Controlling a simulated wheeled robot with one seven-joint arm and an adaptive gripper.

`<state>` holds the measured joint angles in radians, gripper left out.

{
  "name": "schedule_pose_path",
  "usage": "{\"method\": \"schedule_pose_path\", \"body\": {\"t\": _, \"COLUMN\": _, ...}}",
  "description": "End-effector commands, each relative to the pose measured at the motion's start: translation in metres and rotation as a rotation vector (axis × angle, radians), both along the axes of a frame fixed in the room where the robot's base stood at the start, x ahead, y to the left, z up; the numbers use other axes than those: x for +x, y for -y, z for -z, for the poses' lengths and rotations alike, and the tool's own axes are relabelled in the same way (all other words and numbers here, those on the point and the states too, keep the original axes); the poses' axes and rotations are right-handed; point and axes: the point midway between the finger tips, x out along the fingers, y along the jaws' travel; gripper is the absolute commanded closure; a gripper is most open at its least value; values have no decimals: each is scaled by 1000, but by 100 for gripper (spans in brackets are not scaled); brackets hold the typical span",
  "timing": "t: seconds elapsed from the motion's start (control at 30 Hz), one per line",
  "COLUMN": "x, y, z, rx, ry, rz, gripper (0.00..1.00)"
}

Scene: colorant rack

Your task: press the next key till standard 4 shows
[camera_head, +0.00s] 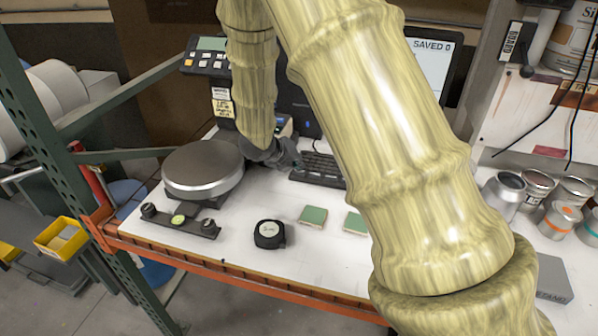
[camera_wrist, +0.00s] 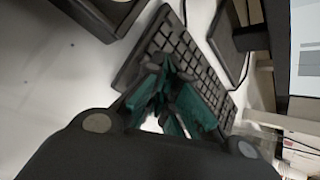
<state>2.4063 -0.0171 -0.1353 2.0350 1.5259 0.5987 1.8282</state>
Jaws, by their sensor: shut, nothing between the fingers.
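My gripper (camera_head: 291,163) is over the bench, left of the black keyboard (camera_head: 322,168) in the head view. In the wrist view my gripper (camera_wrist: 168,75) is shut and empty, its teal fingers together in front of the keyboard (camera_wrist: 187,50). I cannot tell whether the fingertips touch anything. No standard number and no key marked next can be read.
A round metal-topped scale (camera_head: 203,168) stands left of my gripper, with a keyed indicator (camera_head: 206,56) behind it. A black tape measure (camera_head: 269,234), green blocks (camera_head: 313,215) and a bar with knobs (camera_head: 181,220) lie in front. Metal cans (camera_head: 504,192) stand at right.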

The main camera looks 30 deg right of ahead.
Motion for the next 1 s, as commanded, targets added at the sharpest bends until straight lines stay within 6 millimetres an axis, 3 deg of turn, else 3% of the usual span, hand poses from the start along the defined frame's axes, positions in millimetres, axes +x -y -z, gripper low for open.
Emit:
{"method": "schedule_pose_path", "body": {"t": 0.23, "x": 0, "y": 0, "z": -12, "rx": 0, "ry": 0, "rz": 0, "gripper": 100}}
{"method": "schedule_pose_path", "body": {"t": 0.67, "x": 0, "y": 0, "z": -15, "rx": 0, "ry": 0, "rz": 0, "gripper": 100}}
{"method": "schedule_pose_path", "body": {"t": 1.0, "x": 0, "y": 0, "z": -38, "rx": 1, "ry": 1, "rz": 0, "gripper": 100}}
